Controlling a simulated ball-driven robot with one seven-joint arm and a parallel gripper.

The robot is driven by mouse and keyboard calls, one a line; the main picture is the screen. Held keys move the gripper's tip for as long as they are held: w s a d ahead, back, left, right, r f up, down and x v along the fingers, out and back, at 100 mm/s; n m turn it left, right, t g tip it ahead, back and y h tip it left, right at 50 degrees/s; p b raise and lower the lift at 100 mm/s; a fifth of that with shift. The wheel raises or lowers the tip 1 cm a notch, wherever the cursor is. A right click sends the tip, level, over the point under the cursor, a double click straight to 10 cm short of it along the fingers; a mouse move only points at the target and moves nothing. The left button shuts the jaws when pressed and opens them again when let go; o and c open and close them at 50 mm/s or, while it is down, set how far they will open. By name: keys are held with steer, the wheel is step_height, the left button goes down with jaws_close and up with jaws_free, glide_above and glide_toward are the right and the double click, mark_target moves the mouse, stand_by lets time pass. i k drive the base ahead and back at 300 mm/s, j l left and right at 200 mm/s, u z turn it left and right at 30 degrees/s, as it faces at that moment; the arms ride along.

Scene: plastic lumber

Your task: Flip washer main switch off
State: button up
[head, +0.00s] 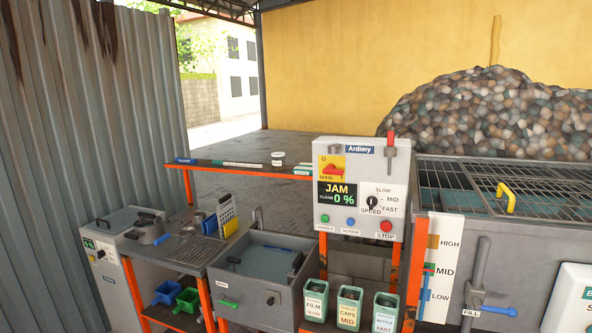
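The washer control panel (343,147) is a grey box marked "Ardimy", right of centre. The main switch is a red rotary knob (333,170) on a yellow plate labelled "MAIN" at its upper left; its exact angle is too small to tell. Below it, a lit display (337,195) reads "JAM" and "CLEAN 0 %". A black speed knob (372,202) sits to its right. A green button (325,218), a blue button (350,222) and a red stop button (386,226) line the bottom. A red-handled lever (391,143) stands at the upper right. My gripper is not in view.
A grated tank (500,250) with a HIGH/MID/LOW gauge (438,270) stands on the right. A grey basin (262,265) and an orange-framed bench (190,250) stand left of the panel. Several labelled green containers (349,306) sit below it. A corrugated wall (90,120) closes the left.

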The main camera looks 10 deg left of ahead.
mark_target(331, 169)
steer(key=i+l+u, duration=0.1)
steer(key=i+l+z, duration=0.15)
steer(key=i, duration=0.9)
steer(key=i+l+z, duration=0.2)
steer(key=i, duration=0.85)
